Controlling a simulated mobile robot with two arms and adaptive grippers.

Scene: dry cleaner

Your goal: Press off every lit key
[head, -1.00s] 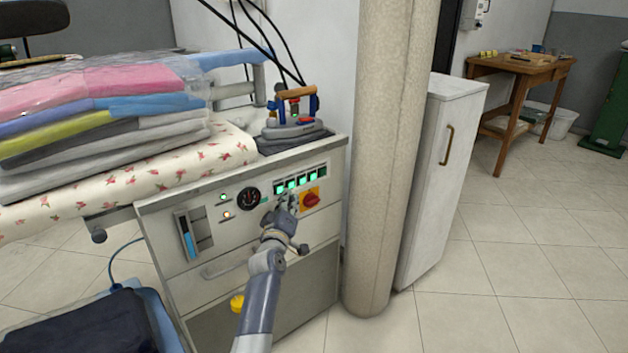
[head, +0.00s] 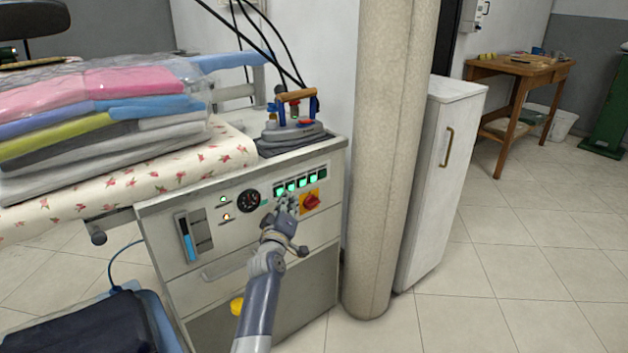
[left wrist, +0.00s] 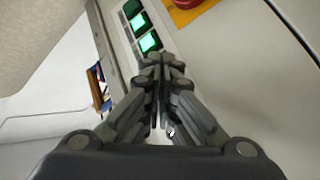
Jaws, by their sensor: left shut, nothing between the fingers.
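A row of several keys glowing green (head: 302,183) sits at the upper right of the steam station's front panel (head: 188,279). In the left wrist view, glowing green keys (left wrist: 149,42) show just beyond the fingertips; the rest of the row is cut off or hidden. My left gripper (head: 287,203) is shut and empty, just below the row in the head view. In the left wrist view its fingertips (left wrist: 162,60) lie close to the nearest visible key; whether they touch it I cannot tell. My right gripper is not in view.
A round gauge (head: 248,200) and small lamps are to the left. An iron (head: 292,130) stands on top. A pillar (head: 380,150) is close on the right.

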